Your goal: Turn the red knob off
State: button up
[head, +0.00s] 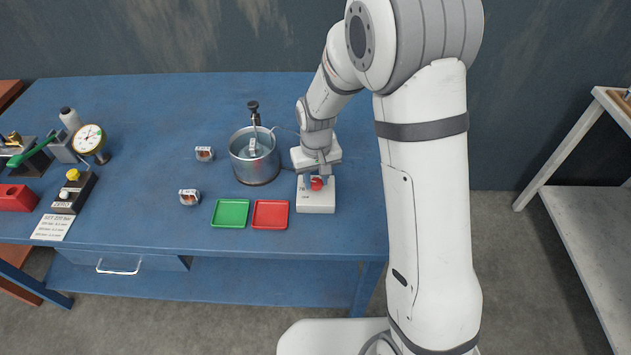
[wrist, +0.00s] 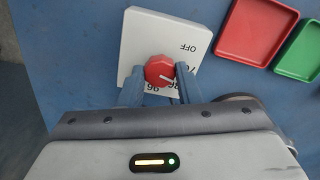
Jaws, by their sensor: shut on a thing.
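The red knob (head: 316,184) sits on a white box (head: 316,202) near the front right of the blue table. In the wrist view the red knob (wrist: 159,70) has a pale pointer line directed to the right and slightly down. The white box (wrist: 146,40) carries the mark "OFF" near its upper right, with numbers partly hidden by the fingers. My gripper (head: 317,180) comes down from above and behind. In the wrist view my gripper (wrist: 158,80) has one finger on each side of the knob and is shut on it.
A red tray (head: 270,214) and a green tray (head: 230,213) lie left of the box. A metal pot (head: 254,157) with a black-topped fitting stands behind them. Two small printed parts (head: 204,153) lie further left. The table front is clear.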

aim_at(316, 182)
jog(key=n+b, duration=0.2)
jog(key=n, duration=0.4)
jog(key=shift+n, duration=0.3)
jog(key=n+b, duration=0.1)
jog(key=n, duration=0.4)
jog(key=shift+b, duration=0.35)
jog(key=shift+n, duration=0.3)
jog(key=o, duration=1)
jog(key=shift+c, duration=0.2)
jog(key=shift+r, duration=0.1)
notch_tip(316, 182, up, 8)
jog(key=shift+f, duration=0.2)
jog(key=s+d+r+m+t, duration=0.1)
jog(key=s+d+r+m, duration=0.2)
jog(key=s+d+m, duration=0.4)
jog(key=s+d+r+m+t, duration=0.1)
jog(key=s+d+r+m, duration=0.2)
jog(key=s+d+m, duration=0.4)
jog(key=s+m, duration=0.1)
jog(key=s, duration=0.4)
jog(key=shift+s+d+r+m+t, duration=0.25)
jog(key=shift+s+r+m+t, duration=0.05)
jog(key=shift+s+r, duration=0.1)
